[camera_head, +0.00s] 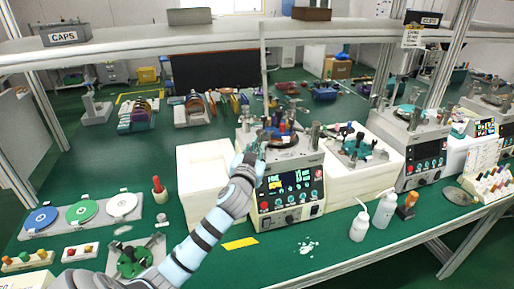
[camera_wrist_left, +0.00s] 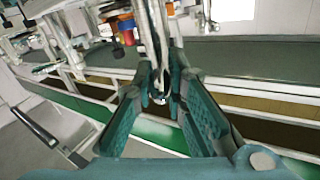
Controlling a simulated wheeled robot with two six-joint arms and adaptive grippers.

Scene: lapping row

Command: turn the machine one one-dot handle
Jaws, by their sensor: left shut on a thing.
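The lapping machine (camera_head: 310,165) with a lit display stands mid-bench, several small knobs and posts on its top. My left arm reaches up to its left top corner. My left gripper (camera_head: 258,142) is there, small and partly merged with the machine's parts. In the left wrist view, the teal fingers of my left gripper (camera_wrist_left: 160,92) are closed on a slim metal handle (camera_wrist_left: 157,45), which runs up between them. Dot marks on the handle are too small to tell. My right gripper is in neither view.
White boxes (camera_head: 192,175) flank the machine's left side. A second machine (camera_head: 418,165) stands to the right, with white bottles (camera_head: 384,208) in front. Coloured discs (camera_head: 82,212) lie on a plate at left. A shelf (camera_head: 130,48) spans above the bench.

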